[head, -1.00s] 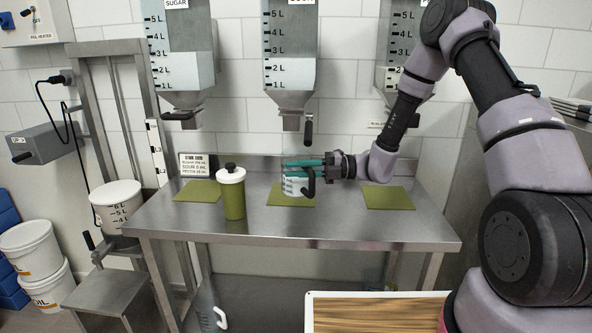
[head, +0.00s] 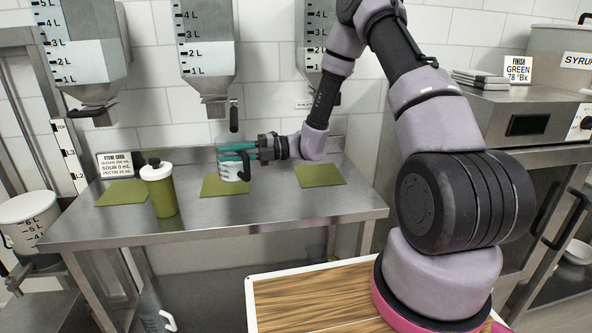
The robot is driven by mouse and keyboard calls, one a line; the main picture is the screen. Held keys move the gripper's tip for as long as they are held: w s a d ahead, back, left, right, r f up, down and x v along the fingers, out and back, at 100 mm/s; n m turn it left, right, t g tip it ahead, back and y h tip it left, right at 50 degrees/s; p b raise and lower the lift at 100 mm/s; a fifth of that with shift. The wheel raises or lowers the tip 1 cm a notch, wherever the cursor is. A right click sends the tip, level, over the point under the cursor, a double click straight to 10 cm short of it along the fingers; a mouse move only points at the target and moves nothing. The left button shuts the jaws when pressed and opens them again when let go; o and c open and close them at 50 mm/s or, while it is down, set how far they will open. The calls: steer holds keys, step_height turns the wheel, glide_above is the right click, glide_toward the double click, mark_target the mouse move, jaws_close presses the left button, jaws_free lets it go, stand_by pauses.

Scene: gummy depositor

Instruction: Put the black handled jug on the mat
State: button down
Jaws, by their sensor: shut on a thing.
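The clear jug with a black handle (head: 243,166) is at the middle green mat (head: 211,190), below the middle hopper's spout. It looks upright and has whitish contents low down. I cannot tell whether its base touches the mat or hangs slightly above it. My gripper (head: 238,154) comes from the right with its teal fingers shut around the jug's upper body. The fingers hide part of the jug. Two more green mats lie on the steel table, one at the left (head: 122,193) and one at the right (head: 320,176); the right one is bare.
A green shaker bottle with a white lid (head: 161,192) stands on the table left of the middle mat. A white-handled jug (head: 152,308) is on the shelf below. Hoppers (head: 206,45) hang above the table. A wood-topped board (head: 310,300) is at the front.

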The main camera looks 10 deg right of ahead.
steer(key=w+d+m+t+h, duration=0.3)
steer(key=w+d+m+t, duration=0.35)
steer(key=d, duration=0.65)
steer(key=w+d+m+t+h, duration=0.25)
steer(key=w+d+t, duration=0.6)
steer(key=d, duration=0.45)
step_height(320, 180, down, 10)
steer(key=m, duration=0.1)
steer(key=shift+w+d+r+g, duration=0.15)
steer(key=shift+d+r+g, duration=0.15)
steer(key=shift+g, duration=0.1)
steer(key=shift+f, duration=0.1)
steer(key=c, duration=0.8)
jaws_free()
steer(key=shift+f, duration=0.1)
